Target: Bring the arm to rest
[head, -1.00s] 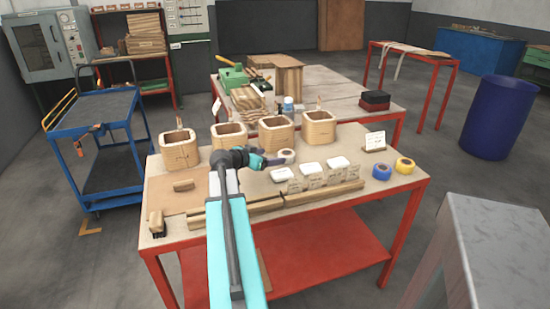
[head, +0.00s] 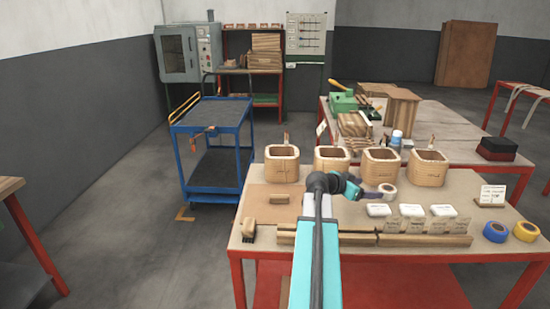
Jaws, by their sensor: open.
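My arm (head: 316,262) reaches forward from the bottom of the head view over the red-framed table (head: 257,226). Its wrist bends to the right, and my gripper (head: 372,194) points right above the tabletop, in front of the wooden coil boxes. The fingers are small and dark in this view. They are open, and I see nothing held between them. A roll of white tape (head: 388,190) lies close to the fingertips; I cannot tell whether they touch it.
Several open wooden coil boxes (head: 282,165) stand along the table's back. White packs (head: 378,210), cards and wooden bars (head: 420,240) lie nearby. Blue (head: 496,232) and yellow (head: 526,231) tape rolls sit at the right. A blue cart (head: 213,150) stands left, with bare floor around it.

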